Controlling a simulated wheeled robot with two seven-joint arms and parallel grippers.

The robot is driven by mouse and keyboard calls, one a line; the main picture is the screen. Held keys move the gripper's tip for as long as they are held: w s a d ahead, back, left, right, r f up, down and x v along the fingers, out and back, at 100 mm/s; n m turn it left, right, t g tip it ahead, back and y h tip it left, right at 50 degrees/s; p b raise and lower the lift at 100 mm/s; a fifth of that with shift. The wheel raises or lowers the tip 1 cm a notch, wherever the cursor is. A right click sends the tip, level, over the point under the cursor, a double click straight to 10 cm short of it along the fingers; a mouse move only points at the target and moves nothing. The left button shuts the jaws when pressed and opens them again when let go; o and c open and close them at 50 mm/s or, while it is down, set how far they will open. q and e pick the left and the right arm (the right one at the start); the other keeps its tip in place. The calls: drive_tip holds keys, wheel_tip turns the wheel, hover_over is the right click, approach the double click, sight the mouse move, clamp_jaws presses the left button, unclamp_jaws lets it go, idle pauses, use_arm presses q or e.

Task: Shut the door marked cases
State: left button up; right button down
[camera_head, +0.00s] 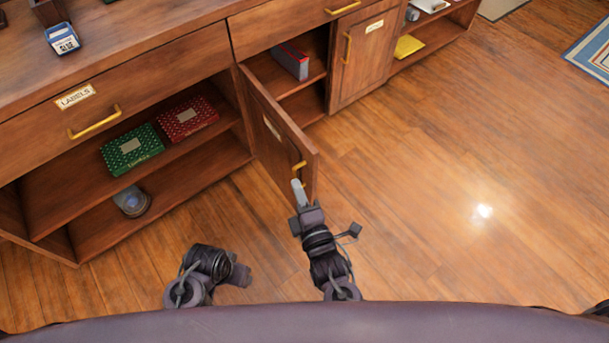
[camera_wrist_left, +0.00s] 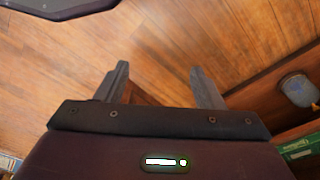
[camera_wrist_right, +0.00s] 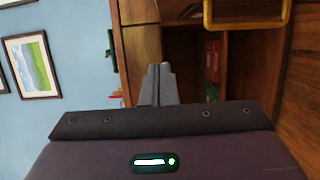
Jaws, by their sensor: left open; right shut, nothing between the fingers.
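A wooden cabinet door (camera_head: 280,137) stands open, swung out toward me from the middle cabinet. Its pale label plate (camera_head: 272,127) is too oblique to read. Its brass handle (camera_head: 299,167) is near the free edge. My right gripper (camera_head: 297,184) is shut and empty, at the door's free end just below the handle; I cannot tell whether it touches. In the right wrist view its closed fingertips (camera_wrist_right: 160,69) point at the cabinet, with a brass handle (camera_wrist_right: 247,27) above right. My left gripper (camera_wrist_left: 158,82) is open and empty, low over the floor in front of the left shelves.
Left of the door, open shelves hold a green box (camera_head: 132,148), a red box (camera_head: 187,117) and a round object (camera_head: 131,201). A closed door (camera_head: 362,58) is to the right. Floor (camera_head: 450,190) at right is clear.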

drive_tip(key=b, duration=0.2)
hover_over(300, 166)
drive_tip(key=s+a, duration=0.2)
drive_tip(key=a, duration=0.2)
use_arm(q)
drive_tip(key=shift+s+d+r, duration=0.1)
drive_tip(key=shift+s+r, duration=0.05)
drive_tip(key=shift+r, duration=1.3)
drive_tip(key=shift+s+d+r, duration=0.1)
drive_tip(key=shift+r, duration=1.35)
use_arm(e)
drive_tip(key=shift+w+d, duration=0.35)
drive_tip(key=shift+d, duration=0.3)
drive_tip(key=shift+w+d, duration=0.35)
drive_tip(key=shift+d, duration=0.3)
drive_tip(key=shift+w+d, duration=0.35)
drive_tip(key=shift+d, duration=0.3)
